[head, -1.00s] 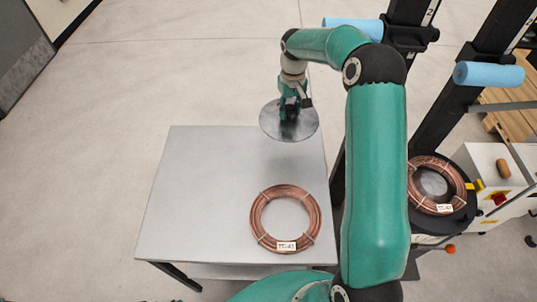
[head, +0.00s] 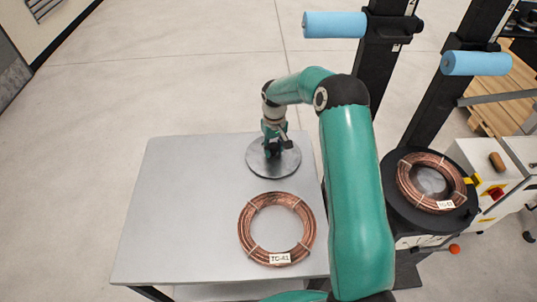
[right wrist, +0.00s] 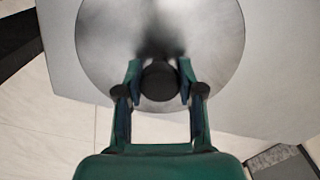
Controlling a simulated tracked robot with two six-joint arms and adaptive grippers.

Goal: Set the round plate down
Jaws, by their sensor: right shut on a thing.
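The round plate (head: 288,166) is a grey metal disc with a dark knob (right wrist: 160,80) at its middle. It is over the back right part of the grey table (head: 190,210), behind the copper coil TC-41. It looks level and at or very near the table top; I cannot tell for sure whether it touches. My right gripper (head: 273,150) is above the plate, shut on its knob. The right wrist view shows both fingers (right wrist: 159,72) on either side of the knob. My left gripper is not in view.
A copper coil (head: 246,237) labelled TC-41 lies on the table in front of the plate. Another coil (head: 408,184) lies on a black round stand at the right, beside black posts with blue rollers (head: 334,25). The table's left half is clear.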

